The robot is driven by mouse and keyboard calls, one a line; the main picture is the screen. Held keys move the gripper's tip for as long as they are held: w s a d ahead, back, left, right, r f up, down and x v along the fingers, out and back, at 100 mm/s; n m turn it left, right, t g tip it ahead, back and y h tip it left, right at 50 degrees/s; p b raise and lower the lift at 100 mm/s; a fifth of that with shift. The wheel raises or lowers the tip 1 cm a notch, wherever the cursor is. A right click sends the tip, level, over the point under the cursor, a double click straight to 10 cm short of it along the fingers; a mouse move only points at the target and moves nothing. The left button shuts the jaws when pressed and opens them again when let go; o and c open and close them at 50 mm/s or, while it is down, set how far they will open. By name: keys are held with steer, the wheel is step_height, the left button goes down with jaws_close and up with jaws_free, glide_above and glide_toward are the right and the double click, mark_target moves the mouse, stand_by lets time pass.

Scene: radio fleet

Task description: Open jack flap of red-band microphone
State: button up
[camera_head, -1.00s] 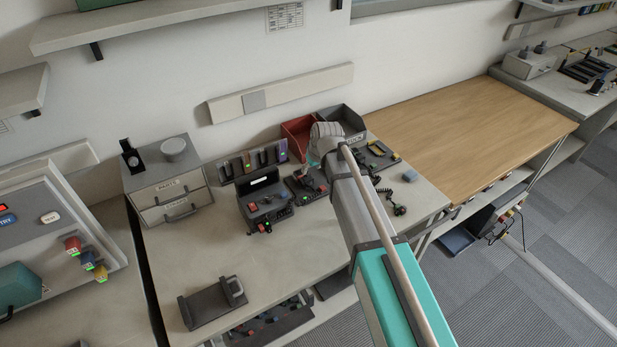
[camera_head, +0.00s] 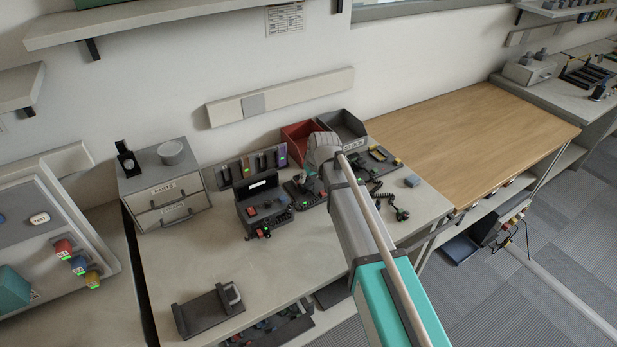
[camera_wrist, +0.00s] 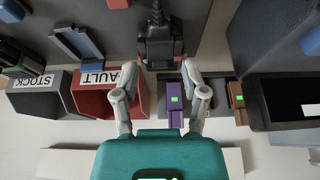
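My gripper (camera_wrist: 160,72) shows in the wrist view with two grey fingers apart and nothing held between them. A dark handset with a coiled cord (camera_wrist: 160,45), seemingly a microphone, lies just beyond the fingertips, roughly centred between them. In the head view my wrist hides part of the bench around the gripper, beside a dark radio unit (camera_head: 262,208). Another coiled-cord microphone (camera_head: 400,212) lies near the bench's right front edge.
A red bin (camera_wrist: 97,97) and a dark bin labelled STOCK (camera_wrist: 42,100) stand beside the gripper. A purple battery (camera_wrist: 174,95) with a green light sits between the fingers' lower parts. A drawer box (camera_head: 166,190) and dark cradle (camera_head: 208,312) stand left. The wooden top (camera_head: 470,130) is clear.

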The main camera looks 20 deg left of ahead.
mark_target(309, 182)
jaws_close()
steer(key=shift+a, duration=0.1)
steer(key=t+y+b, duration=0.1)
steer(key=s+d+t+y+b, duration=0.1)
steer(key=b, duration=0.1)
steer(key=shift+d+f, duration=0.15)
steer(key=shift+f, duration=0.25)
steer(key=t+y+b, duration=0.1)
steer(key=y+b, duration=0.1)
steer(key=b, duration=0.1)
steer(key=d+t+y+b, duration=0.1)
steer(key=b, duration=0.1)
steer(key=shift+s+f+t, duration=0.3)
steer(key=shift+s+f, duration=0.05)
steer(key=shift+t+y+b, duration=0.3)
steer(key=shift+y+b, duration=0.1)
steer(key=shift+b, duration=0.4)
steer(key=shift+r, duration=0.1)
steer(key=shift+o, duration=0.4)
jaws_free()
